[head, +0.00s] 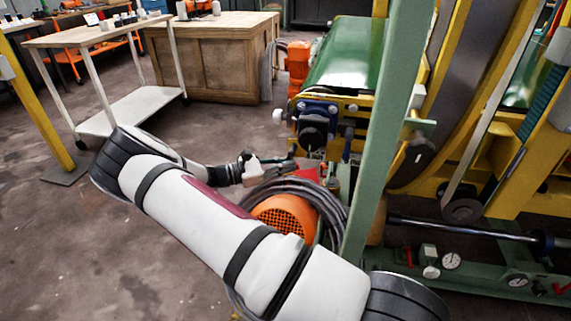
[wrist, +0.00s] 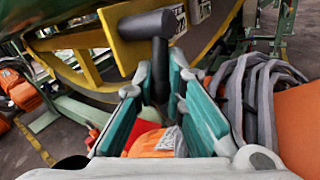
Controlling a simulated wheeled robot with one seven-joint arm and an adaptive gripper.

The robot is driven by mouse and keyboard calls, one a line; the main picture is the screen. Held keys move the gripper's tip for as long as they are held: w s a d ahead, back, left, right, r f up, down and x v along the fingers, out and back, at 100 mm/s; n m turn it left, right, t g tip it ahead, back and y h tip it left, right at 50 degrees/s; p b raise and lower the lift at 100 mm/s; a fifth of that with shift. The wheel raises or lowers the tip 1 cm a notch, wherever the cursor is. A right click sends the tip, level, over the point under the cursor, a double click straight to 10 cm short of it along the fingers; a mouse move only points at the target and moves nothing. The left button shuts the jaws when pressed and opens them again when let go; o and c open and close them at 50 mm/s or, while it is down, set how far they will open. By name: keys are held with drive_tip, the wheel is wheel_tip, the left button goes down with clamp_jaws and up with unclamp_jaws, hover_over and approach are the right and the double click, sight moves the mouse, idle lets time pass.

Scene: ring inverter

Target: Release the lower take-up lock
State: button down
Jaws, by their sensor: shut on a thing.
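In the wrist view a black T-shaped handle (wrist: 158,24) stands out in front of a yellow plate (wrist: 128,48). It looks like the take-up lock, though I cannot read its label. My gripper (wrist: 158,72) is shut on the handle's stem, which runs down between the two green-sided fingers. In the head view my gripper (head: 284,165) is at the lower front of the machine, below the green belt (head: 345,55). The handle cannot be made out clearly there.
An orange motor (head: 284,217) with dark cable loops (head: 335,190) lies just below my gripper. A green upright post (head: 378,130) stands close on the right. A wooden cabinet (head: 208,65) and a white trolley (head: 135,108) stand behind.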

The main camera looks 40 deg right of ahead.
drive_tip(key=r+m+t+y+p, duration=0.1)
drive_tip(key=y+p, duration=0.1)
drive_tip(key=p, duration=0.1)
drive_tip(key=w+a+r+m+t+y+p, duration=0.1)
drive_tip(key=t+y+p, duration=0.1)
drive_tip(key=p, duration=0.2)
drive_tip(key=w+m+t+y+p, duration=0.1)
drive_tip(key=y+p, duration=0.2)
drive_tip(key=p, duration=0.1)
drive_tip(key=shift+a+r+m, duration=0.3)
drive_tip(key=shift+r, duration=0.1)
drive_tip(key=shift+t, duration=0.3)
drive_tip(key=c, duration=1.9)
unclamp_jaws()
drive_tip(key=v, duration=1.2)
